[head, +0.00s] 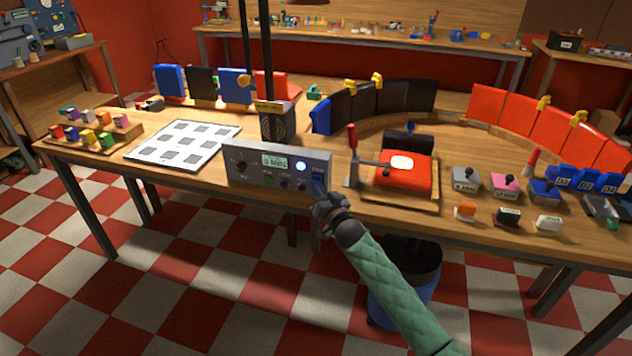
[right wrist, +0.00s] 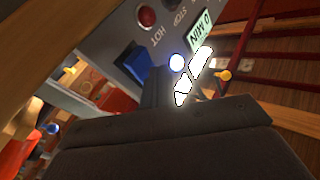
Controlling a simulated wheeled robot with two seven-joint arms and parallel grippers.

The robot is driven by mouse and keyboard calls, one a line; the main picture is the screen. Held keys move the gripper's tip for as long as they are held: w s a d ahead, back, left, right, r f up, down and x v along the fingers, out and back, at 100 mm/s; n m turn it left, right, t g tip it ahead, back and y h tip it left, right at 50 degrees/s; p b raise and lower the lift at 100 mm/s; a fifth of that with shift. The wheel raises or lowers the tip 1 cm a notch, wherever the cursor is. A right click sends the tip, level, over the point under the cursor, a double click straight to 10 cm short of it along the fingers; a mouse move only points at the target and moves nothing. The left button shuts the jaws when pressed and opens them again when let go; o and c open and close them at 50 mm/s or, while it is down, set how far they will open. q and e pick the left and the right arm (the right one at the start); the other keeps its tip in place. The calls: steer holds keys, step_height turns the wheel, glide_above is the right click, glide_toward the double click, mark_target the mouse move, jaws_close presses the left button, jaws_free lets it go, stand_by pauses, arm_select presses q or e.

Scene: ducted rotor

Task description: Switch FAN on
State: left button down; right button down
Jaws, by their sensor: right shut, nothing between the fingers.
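A grey control panel (head: 240,172) stands at the table's front edge, with a small display (head: 274,161) that seems to read 0 MIN. A blue rocker switch (head: 318,185) sits at its right end, under a label that looks like FAN. My right gripper (head: 324,203) is shut and empty, just in front of and below the switch; contact cannot be told. In the right wrist view, the blue switch (right wrist: 133,64) lies left of my shut fingers (right wrist: 157,88), beside a red HOT button (right wrist: 147,17). A round light (right wrist: 176,62) glows bluish white. My left gripper is out of view.
A black ducted unit (head: 278,122) stands behind the panel. A clamp with a red handle (head: 352,137) and a red pad (head: 404,175) stand to the right. A white sheet with grey squares (head: 183,141) lies left. Small boxes with knobs (head: 466,181) are farther right.

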stand_by(0.3)
steer(key=shift+s+a+f, duration=0.25)
steer(key=shift+s+f, duration=0.1)
steer(key=shift+s, duration=0.4)
steer(key=shift+s+a+f, duration=0.25)
steer(key=shift+s+f, duration=0.1)
steer(key=shift+s, duration=0.4)
steer(key=shift+s+a+f, duration=0.25)
steer(key=shift+s+f, duration=0.1)
steer(key=shift+s, duration=0.35)
steer(key=shift+s+a+f, duration=0.25)
steer(key=shift+s+f, duration=0.1)
steer(key=shift+s, duration=0.4)
